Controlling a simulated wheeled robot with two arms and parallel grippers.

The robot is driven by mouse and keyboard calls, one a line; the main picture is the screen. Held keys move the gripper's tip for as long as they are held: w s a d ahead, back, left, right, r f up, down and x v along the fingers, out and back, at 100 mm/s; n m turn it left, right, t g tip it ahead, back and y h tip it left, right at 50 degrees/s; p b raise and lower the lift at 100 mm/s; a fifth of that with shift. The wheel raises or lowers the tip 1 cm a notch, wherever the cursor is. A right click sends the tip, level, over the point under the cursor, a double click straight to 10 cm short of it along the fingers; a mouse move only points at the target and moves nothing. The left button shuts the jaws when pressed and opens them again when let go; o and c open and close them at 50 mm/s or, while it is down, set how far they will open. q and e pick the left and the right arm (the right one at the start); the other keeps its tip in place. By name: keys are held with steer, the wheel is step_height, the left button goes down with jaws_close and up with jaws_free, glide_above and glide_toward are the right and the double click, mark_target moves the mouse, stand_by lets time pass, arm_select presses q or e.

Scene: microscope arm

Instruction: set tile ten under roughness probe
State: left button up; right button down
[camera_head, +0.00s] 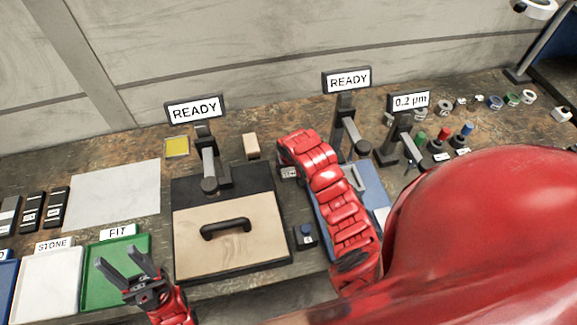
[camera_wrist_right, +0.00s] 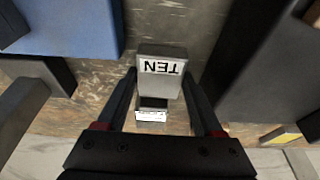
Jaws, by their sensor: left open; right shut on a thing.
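A probe stand with a 0.2 µm sign (camera_head: 410,101) is at the right; two others carry READY signs (camera_head: 194,109) (camera_head: 348,80). I cannot tell which is the roughness probe. My left gripper (camera_head: 120,260) is open and empty over the green FIT tray.
A black-framed wooden plate with a handle (camera_head: 225,229) lies under the left stand. A blue plate (camera_head: 370,183) lies under the middle stand, partly behind my arm. The FIT tray (camera_head: 128,285) and white STONE tray (camera_head: 48,285) are at left. Small coloured parts stand at right.

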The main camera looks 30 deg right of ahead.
steer(key=shift+c, duration=0.2)
jaws_free()
steer(key=shift+f, duration=0.1)
